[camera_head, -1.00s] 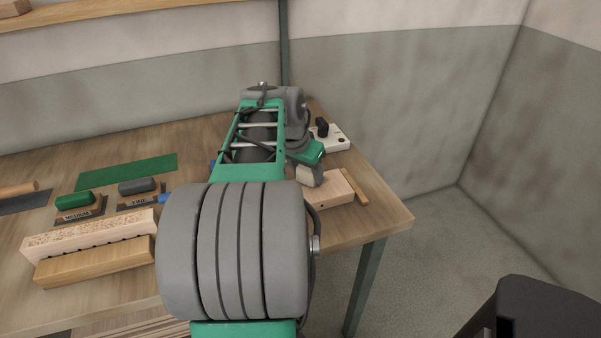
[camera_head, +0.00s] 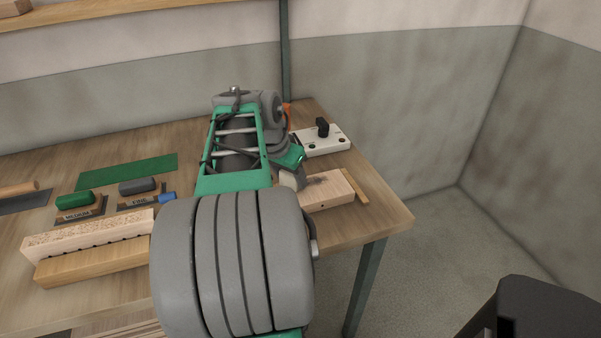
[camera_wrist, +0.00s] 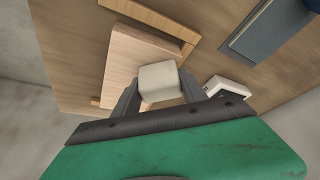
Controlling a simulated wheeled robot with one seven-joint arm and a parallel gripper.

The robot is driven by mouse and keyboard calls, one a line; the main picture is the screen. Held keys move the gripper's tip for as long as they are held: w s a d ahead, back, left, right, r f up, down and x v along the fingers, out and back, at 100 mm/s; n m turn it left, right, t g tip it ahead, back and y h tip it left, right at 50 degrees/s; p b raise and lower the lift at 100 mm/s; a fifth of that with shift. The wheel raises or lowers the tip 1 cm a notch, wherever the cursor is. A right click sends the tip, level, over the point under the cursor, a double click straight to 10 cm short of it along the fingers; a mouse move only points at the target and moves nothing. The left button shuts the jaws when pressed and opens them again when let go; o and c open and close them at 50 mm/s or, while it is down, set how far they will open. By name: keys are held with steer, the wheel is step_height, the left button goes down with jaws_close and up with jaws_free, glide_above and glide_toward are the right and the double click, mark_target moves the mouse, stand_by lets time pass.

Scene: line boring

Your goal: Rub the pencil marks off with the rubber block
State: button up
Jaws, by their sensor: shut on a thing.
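The rubber block is a small off-white block (camera_wrist: 160,78) held between the fingers of my gripper (camera_wrist: 160,92) in the wrist view. In the head view the rubber (camera_head: 289,181) and my gripper (camera_head: 291,166) are at the left end of a pale wooden block (camera_head: 334,194). The wooden block also shows in the wrist view (camera_wrist: 135,52), beyond the rubber. A dark smudgy mark (camera_head: 317,180) shows on its top, just right of the rubber. I cannot tell whether the rubber touches the wood.
A thin wooden strip (camera_head: 355,187) lies along the block's right end, near the bench edge. A white box with a black knob (camera_head: 322,139) stands behind. Sanding blocks labelled MEDIUM (camera_head: 75,201) and FINE (camera_head: 139,187) and a long timber (camera_head: 92,236) lie at left.

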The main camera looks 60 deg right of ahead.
steer(key=shift+w+a+f, duration=0.1)
stand_by(0.3)
steer(key=shift+s+d, duration=1.8)
steer(key=shift+w+a, duration=1.7)
steer(key=shift+w, duration=0.05)
steer(key=shift+a, duration=0.1)
